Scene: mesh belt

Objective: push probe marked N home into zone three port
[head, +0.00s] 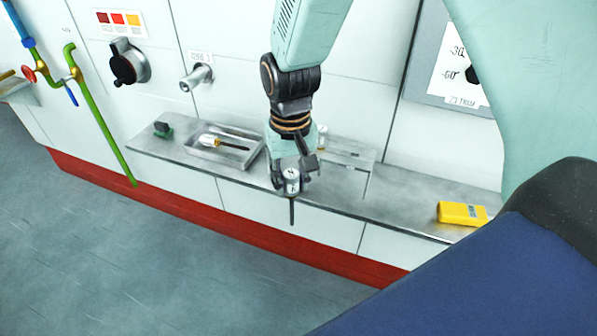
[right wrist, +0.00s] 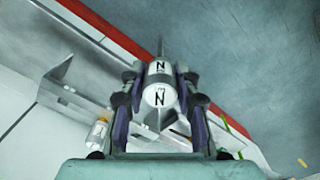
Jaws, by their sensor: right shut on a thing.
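The probe marked N (head: 292,186) has a white head with a dark N and a thin dark rod pointing down in the head view. My right gripper (head: 291,176) is shut on its head and holds it in front of the shelf edge. In the right wrist view the probe (right wrist: 158,95) sits between both fingers of the gripper (right wrist: 158,88), with its rod pointing away. The zone three port (head: 197,77) appears as a metal tube sticking out of the wall, under a small label reading roughly "ZONE 3". The probe is apart from it. My left gripper is not in view.
A metal shelf (head: 405,203) runs along the wall. On it are a tray (head: 205,152) with a screwdriver-like tool, a green-black object (head: 163,130) and a yellow device (head: 462,213). A black round fitting (head: 128,63) and a green pipe (head: 100,115) are at left.

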